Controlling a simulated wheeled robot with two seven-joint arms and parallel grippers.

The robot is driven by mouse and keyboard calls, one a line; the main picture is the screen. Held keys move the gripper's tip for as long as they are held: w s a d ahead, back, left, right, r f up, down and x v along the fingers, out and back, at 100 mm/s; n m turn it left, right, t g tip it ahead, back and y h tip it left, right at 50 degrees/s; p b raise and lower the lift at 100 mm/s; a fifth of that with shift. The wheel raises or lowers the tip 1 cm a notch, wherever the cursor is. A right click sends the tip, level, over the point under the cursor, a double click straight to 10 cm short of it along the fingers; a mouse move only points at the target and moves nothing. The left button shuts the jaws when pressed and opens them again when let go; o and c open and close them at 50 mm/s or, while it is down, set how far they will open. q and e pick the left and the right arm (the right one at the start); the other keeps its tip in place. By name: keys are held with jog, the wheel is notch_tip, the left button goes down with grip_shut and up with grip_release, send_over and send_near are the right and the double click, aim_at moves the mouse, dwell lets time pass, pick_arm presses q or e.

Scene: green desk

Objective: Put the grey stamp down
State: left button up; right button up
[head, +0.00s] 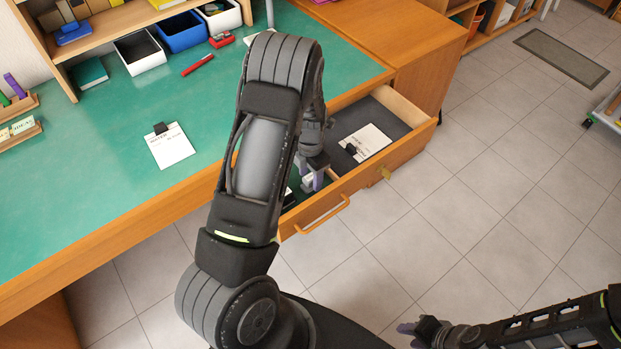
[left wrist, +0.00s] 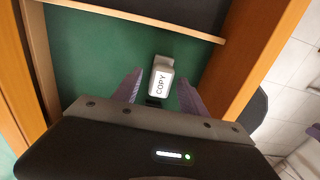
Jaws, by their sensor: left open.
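The grey stamp (left wrist: 161,79), with a light top face marked "COPY", is in the green-floored front part of the open drawer (head: 322,205). In the head view only a pale bit of the stamp (head: 307,183) shows beside my fingers. My left gripper (head: 317,181) reaches down into the drawer. In the left wrist view its purple fingers (left wrist: 160,92) are apart, one on each side of the stamp, with gaps visible. My right gripper (head: 408,329) is over the floor at the lower right, far from the drawer; its opening is not clear.
A divider (left wrist: 130,16) separates the green section from a dark section holding a white card with a black clip (head: 368,141). Another clipped card (head: 170,147) lies on the green desk (head: 90,195). A red pen (head: 198,65) and open bins (head: 139,52) are farther back.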

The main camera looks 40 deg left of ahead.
aim_at(310, 177)
pick_arm(q)
notch_tip(310, 177, up, 10)
jog(key=shift+r, duration=0.2)
dwell(1.6)
